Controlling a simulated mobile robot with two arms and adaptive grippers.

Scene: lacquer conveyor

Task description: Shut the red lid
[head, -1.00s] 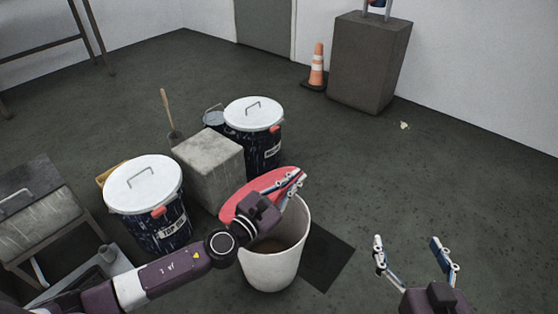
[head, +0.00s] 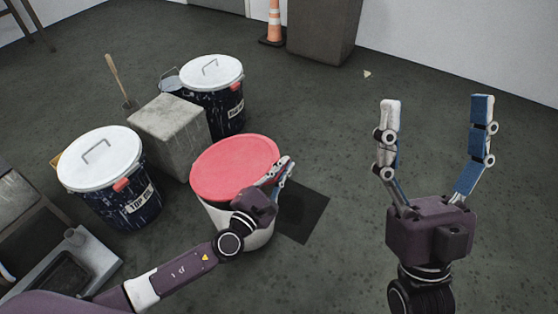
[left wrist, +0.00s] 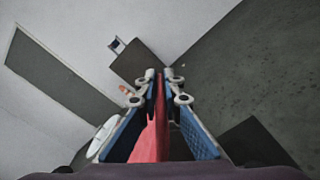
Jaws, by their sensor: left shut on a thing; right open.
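The red lid (head: 235,166) lies over the top of the white bucket (head: 232,220) in the head view and hides its opening. I cannot tell whether the lid sits fully down on the rim or is slightly tilted. My left gripper (head: 281,171) is shut on the lid's right edge. In the left wrist view, the red lid (left wrist: 150,138) shows edge-on between the blue finger pads of my left gripper (left wrist: 161,75). My right gripper (head: 437,101) is open and empty, raised at the right, apart from the bucket.
Two dark drums with white lids (head: 98,160) (head: 211,73) stand left of and behind the bucket, with a grey block (head: 169,133) between them. A dark mat (head: 303,212) lies right of the bucket. A traffic cone (head: 274,22) stands farther back.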

